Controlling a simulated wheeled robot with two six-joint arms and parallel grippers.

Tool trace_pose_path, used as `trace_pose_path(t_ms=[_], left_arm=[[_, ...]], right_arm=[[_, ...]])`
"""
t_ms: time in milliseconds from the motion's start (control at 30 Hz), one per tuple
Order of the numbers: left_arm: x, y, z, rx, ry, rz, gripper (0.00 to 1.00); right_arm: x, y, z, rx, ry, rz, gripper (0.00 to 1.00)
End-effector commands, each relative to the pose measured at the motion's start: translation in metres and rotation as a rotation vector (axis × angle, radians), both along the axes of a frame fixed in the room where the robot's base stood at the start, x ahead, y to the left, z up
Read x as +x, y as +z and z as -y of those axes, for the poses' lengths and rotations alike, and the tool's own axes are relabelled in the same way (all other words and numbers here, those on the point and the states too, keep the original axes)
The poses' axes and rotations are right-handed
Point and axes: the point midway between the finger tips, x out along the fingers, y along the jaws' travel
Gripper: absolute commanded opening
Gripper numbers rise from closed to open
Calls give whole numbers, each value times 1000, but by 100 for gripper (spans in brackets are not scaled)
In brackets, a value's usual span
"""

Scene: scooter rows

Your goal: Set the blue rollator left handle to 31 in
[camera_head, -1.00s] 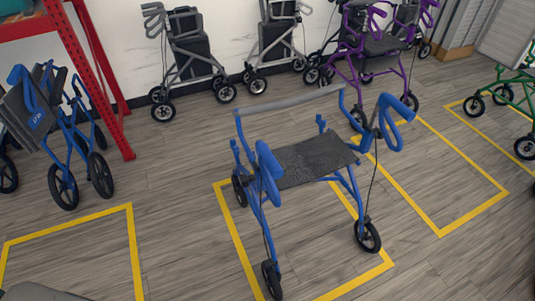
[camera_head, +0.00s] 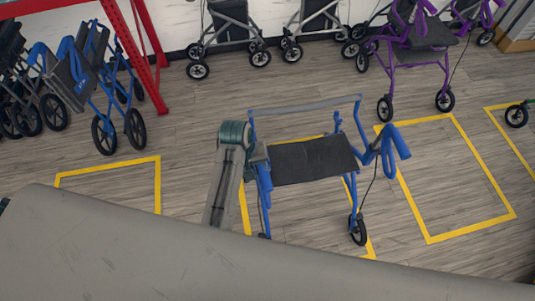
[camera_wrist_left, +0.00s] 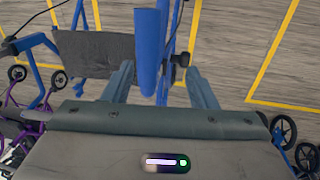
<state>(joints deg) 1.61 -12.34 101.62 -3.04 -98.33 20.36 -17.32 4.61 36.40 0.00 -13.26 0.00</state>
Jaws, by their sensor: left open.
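The blue rollator (camera_head: 315,158) stands upright in the middle of the head view, with a dark seat and a grey back bar. Its handle at the picture's right (camera_head: 396,146) is clear; the handle at the picture's left (camera_head: 264,178) is partly hidden by my arm. My left gripper (camera_head: 262,156) is beside that left-hand handle. In the left wrist view its open fingers (camera_wrist_left: 163,84) stand on either side of the upright blue handle (camera_wrist_left: 147,50), with gaps showing. A dark knob (camera_wrist_left: 182,60) is on the post. I see no height scale. My right gripper is out of view.
Several blue rollators (camera_head: 105,90) stand at the left beside a red rack (camera_head: 148,60). Grey rollators (camera_head: 228,25) and purple ones (camera_head: 418,50) stand at the back. Yellow floor outlines (camera_head: 455,180) mark bays; the right bay is empty. A large grey surface covers the bottom.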

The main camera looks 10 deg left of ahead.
Motion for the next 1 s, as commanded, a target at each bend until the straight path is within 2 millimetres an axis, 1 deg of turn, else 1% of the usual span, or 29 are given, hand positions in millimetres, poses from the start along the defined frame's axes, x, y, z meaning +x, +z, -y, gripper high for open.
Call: trace_pose_path(t_ms=[33,100,167,233,367,600,700,833,1000], left_arm=[[4,20,4,-9,7,-2,52],[5,30,7,-16,14,-10,52],[6,33,9,-20,19,-13,52],[7,31,10,-21,20,-17,52],[7,13,13,-21,20,-19,52],[11,-33,21,-20,19,-19,52],[12,-49,24,-21,19,-17,52],[13,-63,27,-21,19,-16,52],[14,-71,28,-20,19,-15,52]], right_arm=[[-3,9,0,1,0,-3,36],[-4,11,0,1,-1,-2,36],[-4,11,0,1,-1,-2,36],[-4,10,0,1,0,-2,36],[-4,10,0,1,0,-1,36],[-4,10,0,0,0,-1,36],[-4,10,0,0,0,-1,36],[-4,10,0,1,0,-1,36],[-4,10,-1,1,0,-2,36]])
